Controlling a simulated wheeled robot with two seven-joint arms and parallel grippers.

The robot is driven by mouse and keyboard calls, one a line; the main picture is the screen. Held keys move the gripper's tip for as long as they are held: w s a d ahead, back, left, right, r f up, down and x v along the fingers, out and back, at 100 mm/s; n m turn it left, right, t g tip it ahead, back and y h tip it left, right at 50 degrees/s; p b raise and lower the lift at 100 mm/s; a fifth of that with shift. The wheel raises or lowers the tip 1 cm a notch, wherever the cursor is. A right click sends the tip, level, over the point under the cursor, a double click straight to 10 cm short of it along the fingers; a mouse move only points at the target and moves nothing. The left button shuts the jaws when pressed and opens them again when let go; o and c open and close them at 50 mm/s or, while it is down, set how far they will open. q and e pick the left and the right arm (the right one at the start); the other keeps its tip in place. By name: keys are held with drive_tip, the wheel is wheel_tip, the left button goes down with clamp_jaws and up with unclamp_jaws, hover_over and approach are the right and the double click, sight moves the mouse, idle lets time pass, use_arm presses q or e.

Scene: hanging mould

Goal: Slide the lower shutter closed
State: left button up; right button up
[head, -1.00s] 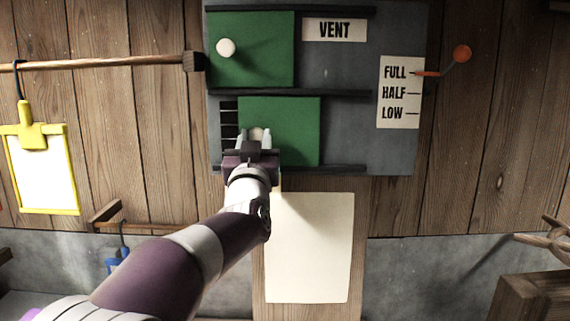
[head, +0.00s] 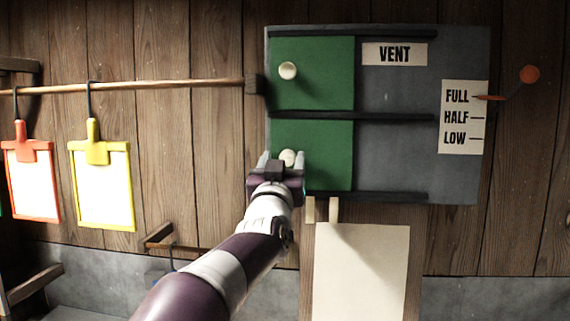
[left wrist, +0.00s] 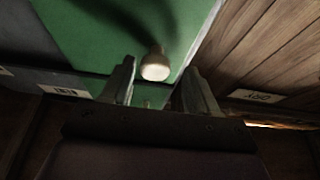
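The lower shutter (head: 325,150) is a green panel in the lower track of the grey vent board. Its left edge lines up with that of the upper shutter, and no slats show beside it. Its round pale knob (head: 288,157) also shows in the left wrist view (left wrist: 155,66). My left gripper (head: 281,160) is at the knob, with its fingers apart on either side. In the left wrist view the knob lies just beyond and between the fingertips, with gaps beside it. My right gripper is not in view.
The upper shutter (head: 328,75) has its own knob. Dark rails border both tracks. Red (head: 32,180) and yellow (head: 101,185) clipboards hang at left. A blank sheet (head: 362,270) is below the board.

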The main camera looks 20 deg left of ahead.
use_arm(q)
drive_tip(key=b+v, duration=0.6)
drive_tip(key=v, duration=0.6)
drive_tip(key=shift+s+f+b, duration=0.2)
drive_tip(key=shift+s+b, duration=0.05)
drive_tip(key=shift+b, duration=0.15)
